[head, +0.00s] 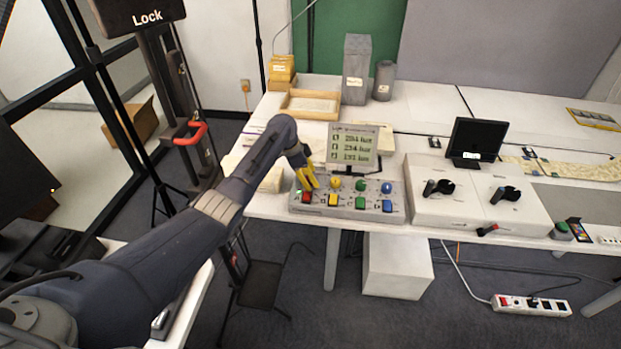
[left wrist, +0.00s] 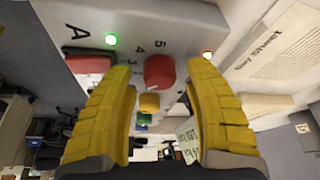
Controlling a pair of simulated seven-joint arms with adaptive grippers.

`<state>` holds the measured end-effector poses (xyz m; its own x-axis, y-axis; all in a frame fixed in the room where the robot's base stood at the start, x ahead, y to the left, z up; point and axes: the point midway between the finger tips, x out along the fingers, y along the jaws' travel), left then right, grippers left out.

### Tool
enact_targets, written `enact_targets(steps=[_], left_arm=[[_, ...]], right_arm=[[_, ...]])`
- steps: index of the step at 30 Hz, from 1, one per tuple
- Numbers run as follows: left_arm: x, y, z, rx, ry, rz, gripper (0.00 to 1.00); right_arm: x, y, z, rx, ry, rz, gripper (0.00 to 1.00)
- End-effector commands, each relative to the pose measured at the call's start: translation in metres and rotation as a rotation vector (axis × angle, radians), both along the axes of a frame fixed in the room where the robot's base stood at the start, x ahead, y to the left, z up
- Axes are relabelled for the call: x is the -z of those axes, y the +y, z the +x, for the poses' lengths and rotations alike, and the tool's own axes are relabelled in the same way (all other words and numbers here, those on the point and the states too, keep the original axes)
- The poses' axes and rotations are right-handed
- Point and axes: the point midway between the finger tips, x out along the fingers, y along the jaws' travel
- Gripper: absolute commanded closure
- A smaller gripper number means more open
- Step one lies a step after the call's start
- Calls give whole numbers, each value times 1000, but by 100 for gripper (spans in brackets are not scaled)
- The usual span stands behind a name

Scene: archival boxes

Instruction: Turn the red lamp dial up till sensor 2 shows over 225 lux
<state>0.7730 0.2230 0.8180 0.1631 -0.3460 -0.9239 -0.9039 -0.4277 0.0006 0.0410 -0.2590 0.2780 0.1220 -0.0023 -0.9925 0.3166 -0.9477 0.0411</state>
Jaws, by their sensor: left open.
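My left gripper (head: 307,178), with yellow fingers, is over the left end of the grey control box (head: 346,213). In the left wrist view its fingers are open, one on either side of the red dial (left wrist: 160,71), with gaps visible. The fingers hide the dial in the head view. The red button (head: 307,196) is at the box's left front; it also shows in the left wrist view (left wrist: 88,64). The display (head: 352,146) behind the box has three lux lines; the middle one seems to read 234, but the digits are small. My right gripper is not in view.
Yellow (head: 335,183), green (head: 361,185) and blue (head: 387,187) dials stand to the right on the box. A white console (head: 470,210) with black handles is further right. A wooden tray (head: 310,105) and grey containers stand behind.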

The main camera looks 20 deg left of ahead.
Motion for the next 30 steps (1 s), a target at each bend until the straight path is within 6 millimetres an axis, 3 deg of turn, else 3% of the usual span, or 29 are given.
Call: enact_targets(steps=[18, 30], left_arm=[[-86, 32, -14, 0, -4, 1, 47], [-109, 41, -19, 0, -1, 0, 47]], right_arm=[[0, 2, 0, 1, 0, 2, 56], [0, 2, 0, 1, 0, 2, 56]])
